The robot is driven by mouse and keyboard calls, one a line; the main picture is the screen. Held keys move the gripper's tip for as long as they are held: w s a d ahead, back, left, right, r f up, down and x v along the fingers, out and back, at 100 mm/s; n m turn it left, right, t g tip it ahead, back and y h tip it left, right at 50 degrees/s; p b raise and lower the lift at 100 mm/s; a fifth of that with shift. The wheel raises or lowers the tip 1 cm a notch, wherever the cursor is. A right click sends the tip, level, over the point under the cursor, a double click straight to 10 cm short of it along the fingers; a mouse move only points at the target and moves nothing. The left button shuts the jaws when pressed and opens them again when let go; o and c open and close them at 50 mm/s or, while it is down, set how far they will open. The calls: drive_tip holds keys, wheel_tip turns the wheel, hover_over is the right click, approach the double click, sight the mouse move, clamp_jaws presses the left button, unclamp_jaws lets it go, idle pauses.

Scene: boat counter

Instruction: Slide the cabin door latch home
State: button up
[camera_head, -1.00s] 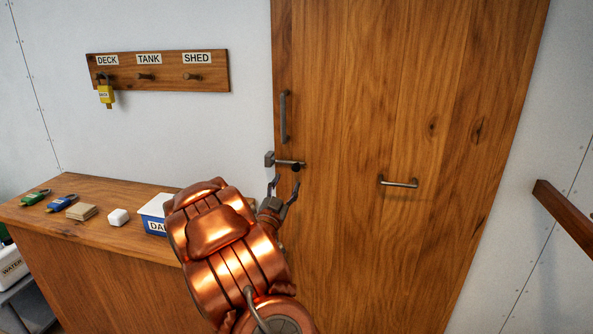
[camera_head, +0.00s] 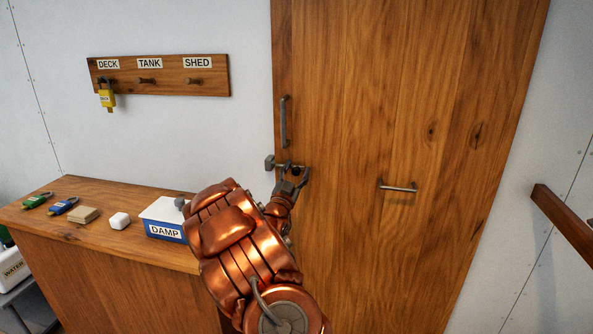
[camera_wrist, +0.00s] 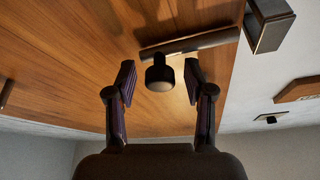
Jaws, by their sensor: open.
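The latch is a grey bolt bar (camera_wrist: 190,45) with a dark round knob (camera_wrist: 159,73), mounted at the edge of the wooden cabin door (camera_head: 360,250). A grey block-shaped keeper (camera_head: 270,162) is on the wall just left of the door; it also shows at the upper right of the wrist view (camera_wrist: 270,22). The bar's end appears close to the keeper; whether it is inside is unclear. My gripper (camera_head: 294,172) is open at the latch. In the wrist view the knob is between and just beyond the fingertips (camera_wrist: 160,85), with no clear contact.
A vertical handle (camera_head: 284,121) is above the latch, and a horizontal handle (camera_head: 398,187) to the right. The counter (camera_head: 120,195) at left holds padlocks, blocks and a DAMP box (camera_head: 166,230). A key rack (camera_head: 165,85) hangs above. A wooden rail (camera_head: 565,218) is at right.

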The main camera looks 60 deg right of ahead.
drive_tip(key=shift+d, duration=0.1)
drive_tip(key=shift+c, duration=0.3)
drive_tip(key=shift+r, duration=0.1)
clamp_jaws()
drive_tip(key=shift+w, duration=0.1)
